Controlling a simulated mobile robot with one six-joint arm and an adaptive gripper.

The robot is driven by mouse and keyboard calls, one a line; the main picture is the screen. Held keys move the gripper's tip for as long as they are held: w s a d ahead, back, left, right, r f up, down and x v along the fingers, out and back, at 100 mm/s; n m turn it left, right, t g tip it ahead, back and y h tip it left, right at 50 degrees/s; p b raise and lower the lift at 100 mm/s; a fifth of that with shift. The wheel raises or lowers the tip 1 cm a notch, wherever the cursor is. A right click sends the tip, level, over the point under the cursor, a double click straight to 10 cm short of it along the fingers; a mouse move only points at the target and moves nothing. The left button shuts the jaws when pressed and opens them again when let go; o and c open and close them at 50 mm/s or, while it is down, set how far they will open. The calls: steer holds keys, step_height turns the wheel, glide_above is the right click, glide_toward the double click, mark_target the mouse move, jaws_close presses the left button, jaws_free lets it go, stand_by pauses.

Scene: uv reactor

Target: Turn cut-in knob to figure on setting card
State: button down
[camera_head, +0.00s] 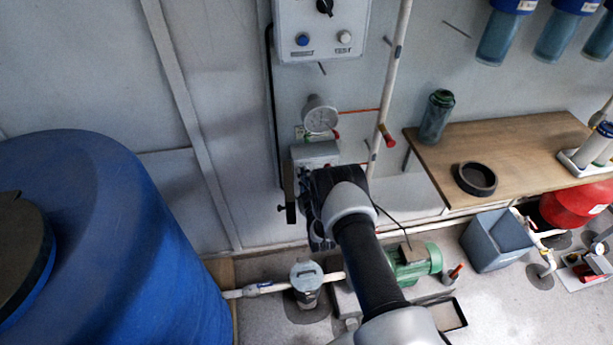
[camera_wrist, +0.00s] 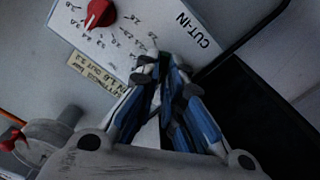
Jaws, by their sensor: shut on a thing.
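My gripper (camera_wrist: 165,72) is shut in the wrist view, its blue-and-grey fingers close together in front of a pale dial plate (camera_wrist: 130,50). The black word CUT-IN (camera_wrist: 192,30) is printed beside the fingertips. The cut-in knob is hidden by the fingers, which are shut at its place, so its pointer cannot be read. A second, red knob (camera_wrist: 100,14) with a number scale around it is free, on the plate's left part. A yellowish setting card (camera_wrist: 90,70) lies along the plate's edge; its small figures are hard to read. In the head view my wrist covers the grey switch box (camera_head: 318,152) in part.
A round gauge (camera_head: 320,117) is above the box. A blue tank (camera_head: 110,230) fills the left. A wooden shelf (camera_head: 530,145) holds a bottle (camera_head: 436,115) and a black bowl (camera_head: 476,179).

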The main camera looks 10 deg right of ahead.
steer(key=c, duration=1.7)
jaws_free()
steer(key=s, duration=1.2)
steer(key=shift+s, duration=0.1)
